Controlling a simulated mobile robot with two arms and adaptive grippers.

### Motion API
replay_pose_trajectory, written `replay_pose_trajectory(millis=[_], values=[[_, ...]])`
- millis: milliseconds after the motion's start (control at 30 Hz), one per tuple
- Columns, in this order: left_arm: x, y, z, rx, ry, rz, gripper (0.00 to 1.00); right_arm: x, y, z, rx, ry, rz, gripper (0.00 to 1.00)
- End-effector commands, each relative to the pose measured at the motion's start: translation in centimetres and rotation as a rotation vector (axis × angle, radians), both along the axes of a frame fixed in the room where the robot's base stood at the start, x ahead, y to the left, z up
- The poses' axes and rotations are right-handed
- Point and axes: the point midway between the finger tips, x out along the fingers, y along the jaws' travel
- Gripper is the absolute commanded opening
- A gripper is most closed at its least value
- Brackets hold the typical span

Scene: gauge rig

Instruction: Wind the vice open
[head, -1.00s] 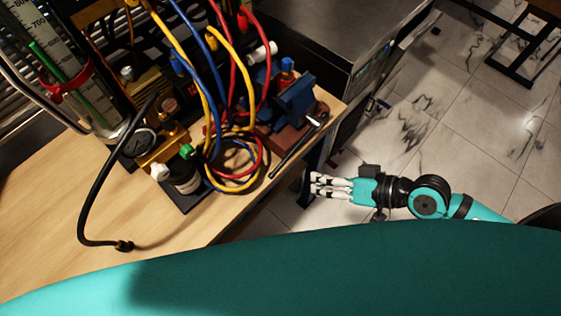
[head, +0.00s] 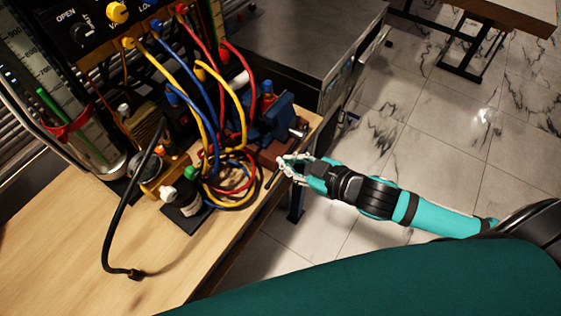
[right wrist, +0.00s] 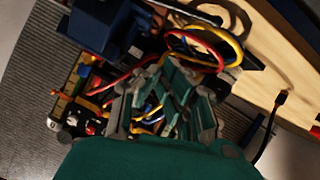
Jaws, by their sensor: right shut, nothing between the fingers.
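The blue vice (head: 274,118) stands on a reddish-brown base at the right end of the wooden bench. Its dark handle bar (head: 271,181) slants along the front edge of the bench, partly hidden behind my right gripper. My right gripper (head: 281,166) is shut and empty, its fingertips at the bar in the picture; I cannot tell whether they touch it. In the right wrist view the vice (right wrist: 98,30) is at upper left, beyond the fingers (right wrist: 172,88). My left gripper is out of view.
Coiled red, yellow and blue hoses (head: 228,180) lie left of the vice. A black hose (head: 118,220) curves over the bench (head: 75,250). A grey cabinet (head: 310,35) stands behind the vice. Open tiled floor lies to the right.

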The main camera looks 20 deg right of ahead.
Motion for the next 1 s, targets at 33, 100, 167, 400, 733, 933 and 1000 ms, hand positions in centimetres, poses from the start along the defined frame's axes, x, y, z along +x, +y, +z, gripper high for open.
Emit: replay_pose_trajectory(millis=[33, 100, 167, 400, 733, 933, 1000], values=[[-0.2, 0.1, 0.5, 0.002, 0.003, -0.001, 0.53, 1.1, 0.6, -0.1, 0.003, -0.003, -0.002, 0.00], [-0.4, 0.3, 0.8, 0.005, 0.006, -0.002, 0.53, 2.3, 1.3, -0.7, 0.002, -0.004, -0.001, 0.00], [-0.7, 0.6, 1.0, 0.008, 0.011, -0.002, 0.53, 3.3, 1.9, -1.3, 0.002, -0.003, -0.001, 0.00], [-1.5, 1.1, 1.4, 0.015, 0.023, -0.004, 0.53, 3.9, 1.5, -4.6, -0.001, 0.003, 0.000, 0.00], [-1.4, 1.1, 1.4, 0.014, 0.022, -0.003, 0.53, 3.9, 1.1, -5.9, -0.001, 0.000, 0.001, 0.00], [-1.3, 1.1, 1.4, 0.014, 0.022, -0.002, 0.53, 3.9, 1.1, -5.9, -0.001, 0.000, 0.000, 0.00], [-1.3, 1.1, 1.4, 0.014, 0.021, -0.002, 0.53, 3.9, 1.1, -5.9, -0.003, -0.002, 0.001, 0.00]])
